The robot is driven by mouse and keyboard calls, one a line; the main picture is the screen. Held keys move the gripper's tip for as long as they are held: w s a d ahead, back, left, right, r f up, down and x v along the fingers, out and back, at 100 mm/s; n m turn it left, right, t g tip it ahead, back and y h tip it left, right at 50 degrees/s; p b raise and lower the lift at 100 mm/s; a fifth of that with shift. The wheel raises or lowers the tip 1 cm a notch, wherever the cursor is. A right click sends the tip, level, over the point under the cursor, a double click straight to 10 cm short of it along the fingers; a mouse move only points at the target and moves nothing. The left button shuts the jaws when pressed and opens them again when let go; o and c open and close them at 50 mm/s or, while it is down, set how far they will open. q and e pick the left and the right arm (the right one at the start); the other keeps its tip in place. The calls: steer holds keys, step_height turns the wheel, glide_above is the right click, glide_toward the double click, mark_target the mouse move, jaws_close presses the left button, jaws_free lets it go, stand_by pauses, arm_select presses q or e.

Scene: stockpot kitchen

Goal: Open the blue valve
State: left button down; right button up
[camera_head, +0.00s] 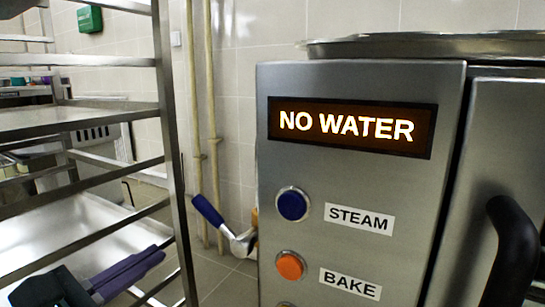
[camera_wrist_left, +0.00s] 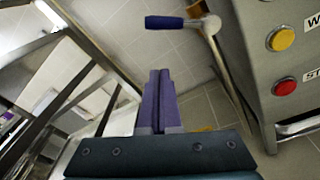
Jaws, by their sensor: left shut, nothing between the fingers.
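The blue valve is a lever with a blue handle (camera_head: 207,210) on a silver metal joint, low beside the left side of the oven. The handle tilts up and to the left in the head view. In the left wrist view the blue handle (camera_wrist_left: 164,22) lies level near the top, with its silver arm running down to the right. My left gripper (camera_head: 156,254) is below and left of the handle, apart from it. Its purple fingers (camera_wrist_left: 159,72) are together and empty. My right gripper is in neither view.
A metal rack (camera_head: 168,130) stands at the left, its post close to my left gripper. The oven front (camera_head: 350,80) has a lit "NO WATER" display (camera_head: 350,126), a blue STEAM button (camera_head: 292,204) and an orange BAKE button (camera_head: 290,265). Pipes (camera_head: 211,110) run up the tiled wall.

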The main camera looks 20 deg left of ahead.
arm_select(q)
steer(key=w+d+r+m+p, duration=0.1)
steer(key=w+d, duration=0.1)
steer(key=w, duration=0.5)
steer(key=shift+w+r+g, duration=0.3)
steer(key=shift+w+r, duration=0.1)
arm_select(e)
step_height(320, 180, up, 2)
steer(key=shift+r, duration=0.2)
arm_select(q)
steer(key=shift+r+p, duration=0.1)
steer(key=shift+p, duration=0.2)
steer(key=shift+d+r+m, duration=0.1)
steer(key=shift+r+m, duration=0.05)
steer(key=shift+m, duration=0.25)
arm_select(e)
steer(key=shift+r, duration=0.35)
